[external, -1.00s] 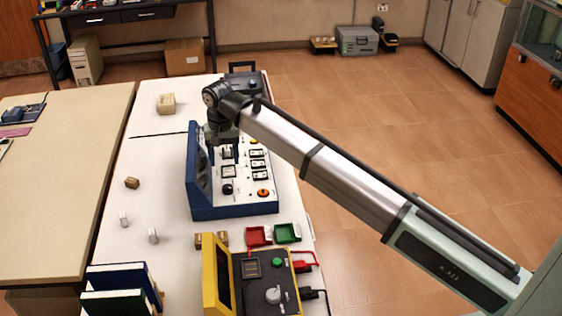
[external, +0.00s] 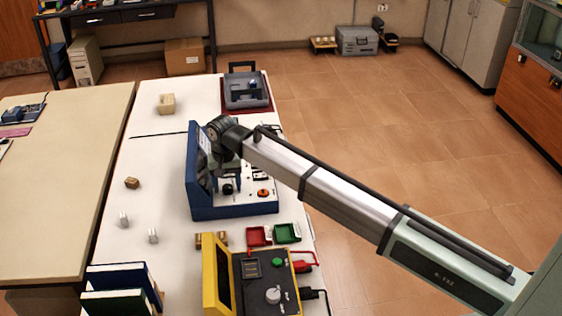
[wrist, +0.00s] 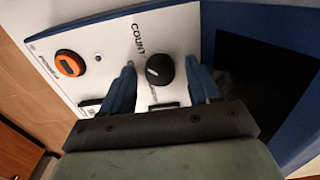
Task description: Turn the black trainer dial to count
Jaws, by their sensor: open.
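The black dial (wrist: 159,70) sits on the white panel of the blue trainer, with the printed word COUNT (wrist: 137,40) beside it in the wrist view. A white mark shows on the dial's face, pointing roughly toward that word. My gripper (wrist: 163,85) is open, with one blue finger on each side of the dial. I cannot tell whether the fingers touch it. In the external view the dial (external: 228,189) is just below my gripper (external: 228,177), over the blue trainer (external: 235,211).
An orange knob (wrist: 69,63) marked POWER is on the same panel. The trainer's raised dark screen (wrist: 258,85) stands close on one side.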

